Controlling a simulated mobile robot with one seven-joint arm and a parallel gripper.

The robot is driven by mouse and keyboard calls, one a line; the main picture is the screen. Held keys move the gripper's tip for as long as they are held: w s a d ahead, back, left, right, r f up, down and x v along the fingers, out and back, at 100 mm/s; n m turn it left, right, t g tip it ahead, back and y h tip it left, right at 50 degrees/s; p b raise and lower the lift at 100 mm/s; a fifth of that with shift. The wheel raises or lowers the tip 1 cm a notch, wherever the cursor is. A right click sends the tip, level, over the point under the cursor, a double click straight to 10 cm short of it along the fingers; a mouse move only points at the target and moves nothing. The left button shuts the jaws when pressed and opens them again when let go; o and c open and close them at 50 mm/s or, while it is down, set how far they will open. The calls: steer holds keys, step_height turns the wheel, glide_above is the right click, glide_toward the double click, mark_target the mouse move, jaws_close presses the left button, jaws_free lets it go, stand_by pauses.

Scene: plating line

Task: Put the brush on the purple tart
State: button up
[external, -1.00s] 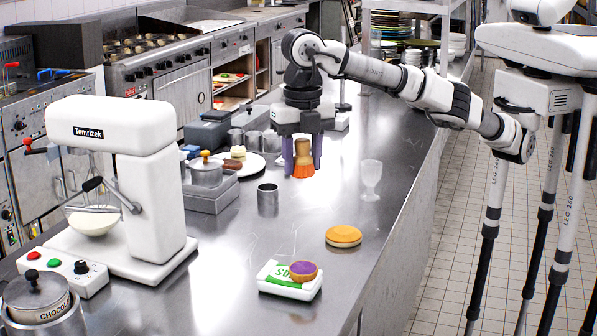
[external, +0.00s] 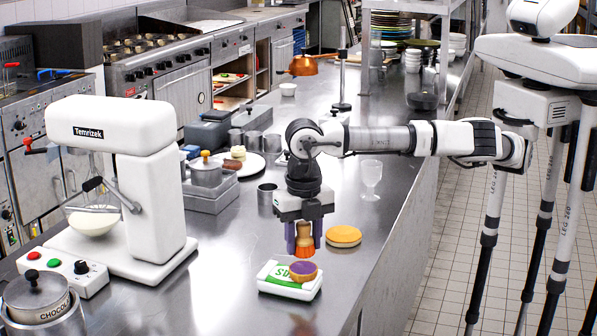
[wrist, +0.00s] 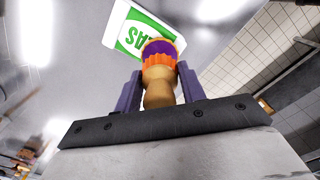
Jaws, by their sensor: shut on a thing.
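My gripper (external: 304,240) is shut on the brush (external: 305,232), which has a wooden handle and orange bristles pointing down. The purple tart (external: 303,271) sits on the right part of a white tray (external: 291,292) with a green-and-white label. The gripper and brush are above the tart and look apart from it in the external view. In the wrist view, the brush (wrist: 158,82) is between the purple fingers, and the tart (wrist: 163,46) shows just beyond the bristles, partly covered by them. The gap between bristles and tart is hard to judge there.
An orange-yellow round bun (external: 343,236) lies right of the gripper. A clear glass goblet (external: 370,180) and a metal cup (external: 267,194) stand farther back. A white mixer (external: 150,180) stands at the left. The counter in front of the tray is clear.

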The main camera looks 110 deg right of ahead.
mark_target(303, 252)
steer(key=shift+f, duration=1.5)
steer(key=shift+f, duration=0.1)
steer(key=o, duration=1)
step_height(303, 252, up, 12)
steer(key=shift+r, duration=0.1)
steer(key=shift+d, duration=0.1)
